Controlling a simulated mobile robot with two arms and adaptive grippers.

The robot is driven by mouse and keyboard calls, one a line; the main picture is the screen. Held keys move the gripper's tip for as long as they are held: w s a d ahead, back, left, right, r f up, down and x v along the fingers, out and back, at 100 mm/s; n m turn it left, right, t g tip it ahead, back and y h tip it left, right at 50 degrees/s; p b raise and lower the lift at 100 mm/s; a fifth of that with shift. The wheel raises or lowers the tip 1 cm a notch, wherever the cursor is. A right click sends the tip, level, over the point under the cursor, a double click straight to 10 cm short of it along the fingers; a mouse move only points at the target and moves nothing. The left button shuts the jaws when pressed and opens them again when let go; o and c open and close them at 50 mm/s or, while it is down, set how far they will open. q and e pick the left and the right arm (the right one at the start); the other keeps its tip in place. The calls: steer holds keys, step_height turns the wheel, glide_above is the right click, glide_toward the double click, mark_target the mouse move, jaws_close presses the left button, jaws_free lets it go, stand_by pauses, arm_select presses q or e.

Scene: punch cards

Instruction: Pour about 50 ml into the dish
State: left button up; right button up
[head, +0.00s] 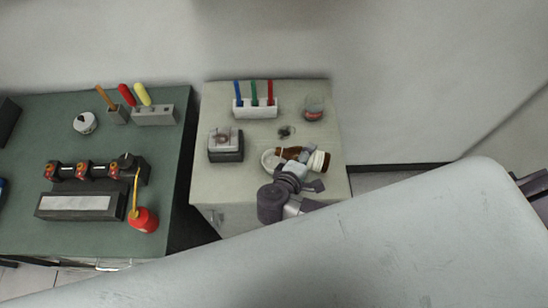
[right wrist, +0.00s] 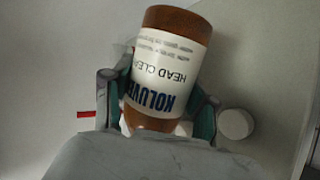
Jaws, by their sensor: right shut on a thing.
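My right gripper (head: 302,174) is shut on a brown bottle (head: 289,153) with a white label. The right wrist view shows the bottle (right wrist: 176,62) between the fingers, its "HEAD CLEA…" lettering upside down. In the head view the bottle lies strongly tilted, almost on its side. A pale dish (head: 266,162) shows at the bottle's left end, partly covered by the bottle and gripper. I cannot tell whether liquid is flowing or how much is in the dish. My left gripper is not in view.
The pale table also holds a rack (head: 255,112) of blue, green and red tools, a glass jar (head: 314,108), and a dark box device (head: 226,146). A green bench (head: 60,128) with a red oil can (head: 143,220) stands left, across a gap.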

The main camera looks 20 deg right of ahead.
steer(key=shift+s+d+r, duration=0.2)
steer(key=shift+s+d, duration=0.1)
steer(key=shift+d, duration=0.4)
stand_by(3.1)
steer(key=shift+a, duration=0.1)
stand_by(2.3)
steer(key=shift+s+f, duration=0.15)
steer(key=shift+f, duration=0.3)
steer(key=shift+w+a+r+m+t+y, duration=0.1)
steer(key=shift+w+a+m+t+y, duration=0.1)
steer(key=shift+m+y, duration=0.25)
steer(key=shift+w+a+m+t+y, duration=0.1)
steer(key=shift+w+m+t+y, duration=0.1)
steer(key=shift+m+y, duration=0.25)
steer(key=shift+f, duration=0.2)
steer(key=shift+a, duration=0.1)
